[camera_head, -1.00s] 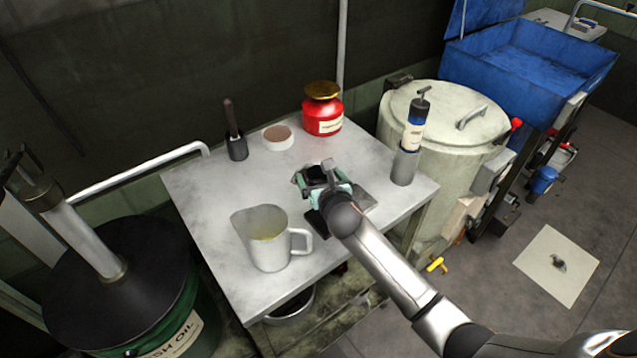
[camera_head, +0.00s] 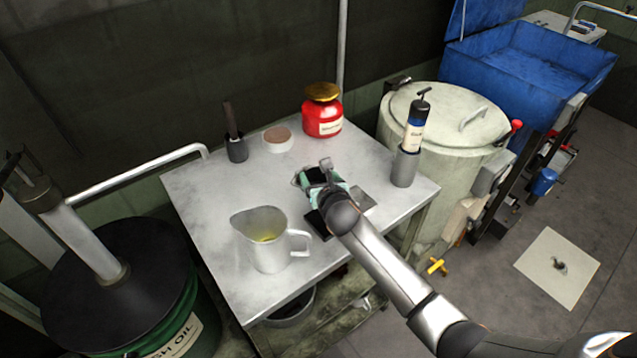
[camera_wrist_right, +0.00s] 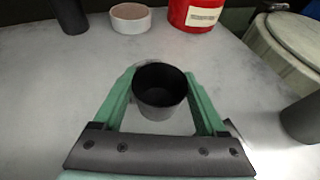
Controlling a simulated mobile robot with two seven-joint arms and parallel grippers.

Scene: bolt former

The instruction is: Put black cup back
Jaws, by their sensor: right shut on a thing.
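The black cup (camera_wrist_right: 160,92) sits between the green fingers of my right gripper (camera_wrist_right: 160,100) in the right wrist view, upright with its open mouth showing. My right gripper (camera_head: 318,180) is shut on it over the right half of the metal table (camera_head: 225,185). In the head view the gripper and wrist hide most of the cup. I cannot tell whether its base touches the tabletop. My left gripper is not in view.
A metal jug (camera_head: 268,245) stands left of my right gripper. Behind are a dark holder (camera_head: 237,150), a white dish (camera_head: 278,143) and a red jar (camera_head: 323,112). A grey cylinder (camera_head: 404,168) holding a tool is at right.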

